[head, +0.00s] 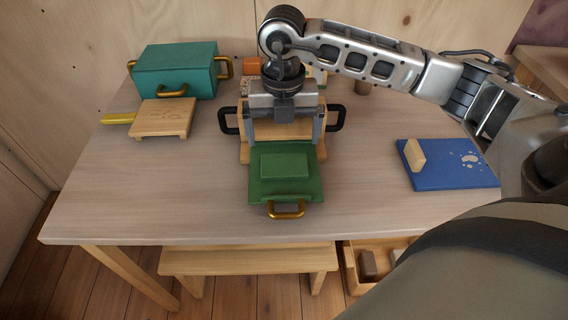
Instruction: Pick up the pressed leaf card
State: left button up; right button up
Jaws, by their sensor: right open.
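I cannot make out the pressed leaf card for certain. My right gripper (285,132) is open, pointing down, with its fingers apart over a wooden piece (283,131) with black handles. The gripper and wrist hide part of that piece and what lies behind it. In front of it is a green tray-like piece (259,191) with a raised green block (285,167) on it and a gold handle (286,209) at its front. My left gripper is not in view.
A teal box (175,70) with gold handles stands at the back left, behind a small wooden board (163,118). A blue board (449,178) with a pale print and a wooden block (414,155) lies at right. The table's (150,190) front left is clear.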

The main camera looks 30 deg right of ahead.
aim_at(284, 163)
jog(key=f, duration=0.5)
jog(key=f+p, duration=0.1)
jog(key=f, duration=0.2)
jog(key=shift+w+d, duration=0.2)
jog(key=shift+d, duration=0.05)
jog(key=c, duration=0.7)
